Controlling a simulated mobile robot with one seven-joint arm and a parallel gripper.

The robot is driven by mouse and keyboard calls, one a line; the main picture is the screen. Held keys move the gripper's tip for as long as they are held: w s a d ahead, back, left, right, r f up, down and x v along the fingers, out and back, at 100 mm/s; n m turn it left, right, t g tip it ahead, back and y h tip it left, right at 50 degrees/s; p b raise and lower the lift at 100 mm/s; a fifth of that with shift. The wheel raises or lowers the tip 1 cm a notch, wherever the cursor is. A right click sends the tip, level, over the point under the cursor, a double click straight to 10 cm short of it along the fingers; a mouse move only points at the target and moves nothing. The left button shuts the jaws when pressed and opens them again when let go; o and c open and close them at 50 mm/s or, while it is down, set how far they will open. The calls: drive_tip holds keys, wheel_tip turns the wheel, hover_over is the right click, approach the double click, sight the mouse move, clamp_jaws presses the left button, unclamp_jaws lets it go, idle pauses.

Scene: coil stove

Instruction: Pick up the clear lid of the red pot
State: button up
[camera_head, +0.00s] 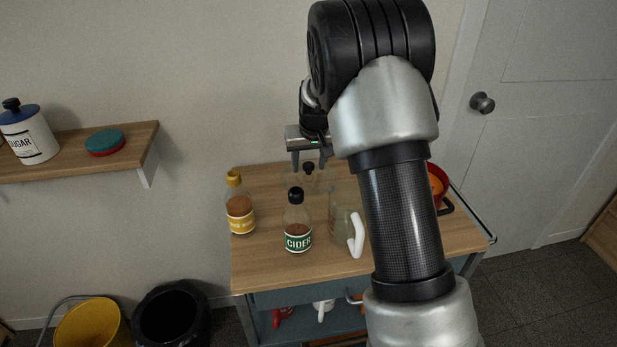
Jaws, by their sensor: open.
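The red pot (436,190) stands on the right side of the wooden cart top, partly hidden behind my arm. Something orange shows inside it, and a dark handle sticks out at its right. A small black knob (308,168) with something clear under it sits at the back of the cart top; it looks like the clear lid, but its outline is too faint to be sure. My gripper (310,160) points down, open, with its fingertips close to the knob in the picture. I cannot tell the depth gap between them, and no hold on the knob shows.
A cider bottle (297,222), a yellow-capped bottle (239,208) and a clear pitcher with a white handle (355,236) stand in front on the cart top (265,272). A wall shelf (70,155) is at left. Bins stand on the floor at lower left.

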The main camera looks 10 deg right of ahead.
clamp_jaws()
